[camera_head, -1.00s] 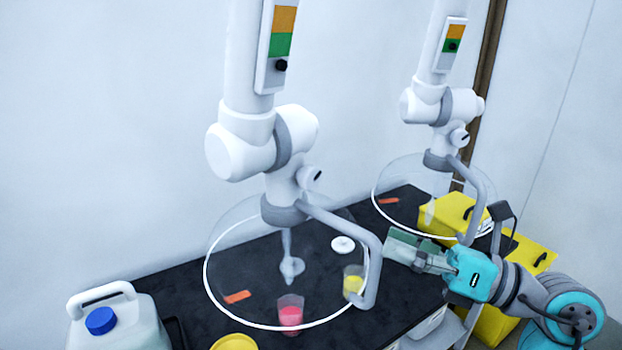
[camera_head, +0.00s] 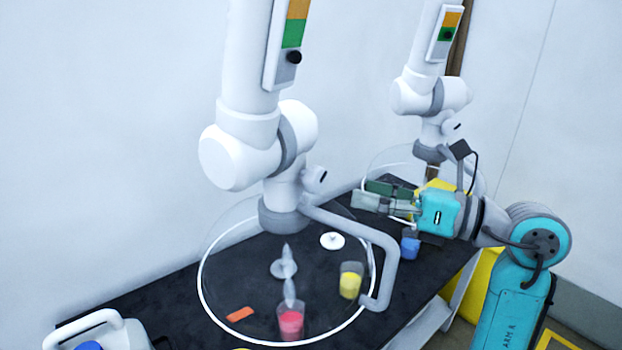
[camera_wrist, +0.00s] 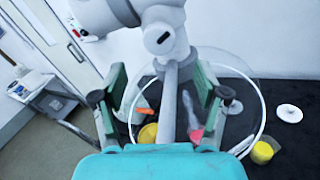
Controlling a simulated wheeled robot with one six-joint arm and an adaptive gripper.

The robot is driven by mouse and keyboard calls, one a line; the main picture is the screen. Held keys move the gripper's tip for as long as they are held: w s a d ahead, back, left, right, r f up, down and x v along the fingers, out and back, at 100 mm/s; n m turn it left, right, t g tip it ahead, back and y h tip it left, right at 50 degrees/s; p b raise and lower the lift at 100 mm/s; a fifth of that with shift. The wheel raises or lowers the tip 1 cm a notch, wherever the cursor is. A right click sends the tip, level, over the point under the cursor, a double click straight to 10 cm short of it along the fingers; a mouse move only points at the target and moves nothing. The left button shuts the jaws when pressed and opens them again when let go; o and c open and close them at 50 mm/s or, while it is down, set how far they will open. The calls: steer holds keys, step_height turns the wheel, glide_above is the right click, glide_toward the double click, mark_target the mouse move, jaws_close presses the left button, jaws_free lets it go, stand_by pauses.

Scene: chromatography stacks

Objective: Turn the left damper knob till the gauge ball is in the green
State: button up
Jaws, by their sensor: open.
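The left damper knob (camera_head: 316,181) is a small white-grey stub with a dark slot on the left extraction arm (camera_head: 262,150), above its clear hood. In the wrist view the knob (camera_wrist: 160,38) faces me, above and beyond the fingertips. The left gauge (camera_head: 288,40) has orange above green; its black ball (camera_head: 294,57) sits below the green, on the pale part. My gripper (camera_head: 362,193) is open and empty, right of the knob and apart from it. In the wrist view my gripper (camera_wrist: 162,80) has its fingers either side of the hood's grey handle; contact is not clear.
The hood's grey handle (camera_head: 385,255) curves between my gripper and the bench. Red (camera_head: 290,322) and yellow (camera_head: 350,281) beakers stand on the black bench. The right arm's gauge (camera_head: 445,33) has its ball in the green. A white jug (camera_head: 105,335) is at lower left.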

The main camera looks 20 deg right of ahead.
mark_target(321, 182)
steer(key=x, duration=0.9)
steer(key=shift+w+a, duration=0.15)
steer(key=c, duration=1.2)
